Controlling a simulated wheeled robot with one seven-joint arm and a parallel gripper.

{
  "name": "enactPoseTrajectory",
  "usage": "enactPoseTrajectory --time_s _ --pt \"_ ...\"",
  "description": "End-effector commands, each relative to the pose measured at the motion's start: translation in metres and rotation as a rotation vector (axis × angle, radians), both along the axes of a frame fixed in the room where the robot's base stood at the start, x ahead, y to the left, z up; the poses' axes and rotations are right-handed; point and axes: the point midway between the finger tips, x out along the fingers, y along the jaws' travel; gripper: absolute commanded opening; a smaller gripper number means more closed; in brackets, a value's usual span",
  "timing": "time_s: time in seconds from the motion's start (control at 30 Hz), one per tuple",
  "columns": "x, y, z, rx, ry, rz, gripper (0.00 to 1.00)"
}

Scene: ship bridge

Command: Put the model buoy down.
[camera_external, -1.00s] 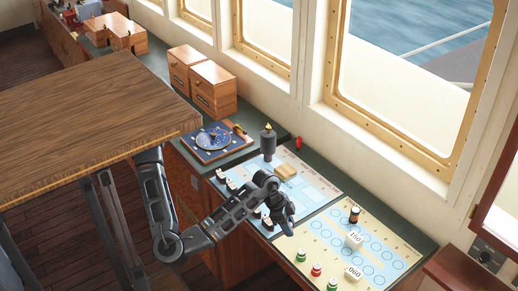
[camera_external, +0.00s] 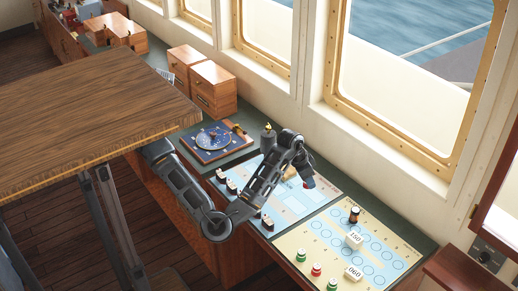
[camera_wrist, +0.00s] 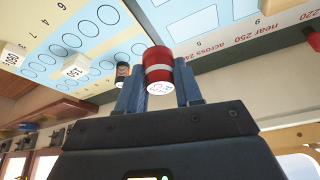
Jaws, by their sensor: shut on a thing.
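The model buoy appears to be the red cylinder with a white band (camera_wrist: 158,68) in the wrist view. My gripper (camera_wrist: 160,90) is shut on it, with one blue-grey finger on each side. A pale end face with small marks points toward the wrist camera. In the external view my gripper (camera_external: 307,176) is over the back right part of the blue-and-white chart board (camera_external: 322,188), and only a small red part of the held thing (camera_external: 309,183) shows below it. I cannot tell its exact height above the board.
The yellow board with blue circles (camera_external: 325,237) lies to the right. It bears a dark bottle (camera_external: 354,214), white number blocks (camera_external: 353,239) and green and red pieces (camera_external: 316,270). A dark post (camera_external: 268,140) stands behind my arm.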

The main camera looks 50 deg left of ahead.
Motion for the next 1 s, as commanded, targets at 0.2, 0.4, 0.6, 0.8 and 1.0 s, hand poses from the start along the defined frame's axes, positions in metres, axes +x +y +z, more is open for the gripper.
enactPoseTrajectory --time_s 0.2,0.4,0.6,0.8,1.0 --pt "0.064 0.067 0.009 0.003 -0.001 0.241 0.02" --pt "0.110 0.135 0.012 0.005 0.000 0.461 0.02" --pt "0.143 0.212 0.009 0.006 0.001 0.683 0.02" --pt "0.164 0.296 0.003 0.006 0.000 0.910 0.02" --pt "0.169 0.383 -0.009 0.009 0.002 1.141 0.02"
